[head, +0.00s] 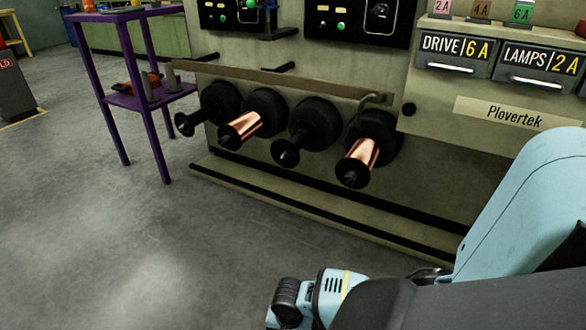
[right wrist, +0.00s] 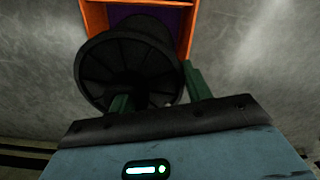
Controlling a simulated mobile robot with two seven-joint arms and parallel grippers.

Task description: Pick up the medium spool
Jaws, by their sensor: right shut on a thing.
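In the right wrist view a black ribbed spool flange (right wrist: 130,68) stands at my right gripper (right wrist: 160,92). The green fingers are shut on this spool; one crosses its lower edge and the other is at its right side. The rest of the spool is hidden, and I cannot tell its size. In the head view two copper-wound spools (head: 240,126) (head: 362,155) sit on the machine's front between black spindles with dark round flanges (head: 310,128). The right gripper is not visible in the head view, where my arm fills the lower right. My left gripper is not in view.
An orange-edged box (right wrist: 184,35) with a dark purple inside is behind the spool in the right wrist view. In the head view a purple shelf stand (head: 152,98) is left of the machine (head: 300,75). A bar (head: 280,82) runs above the spools. The grey floor (head: 130,240) is clear.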

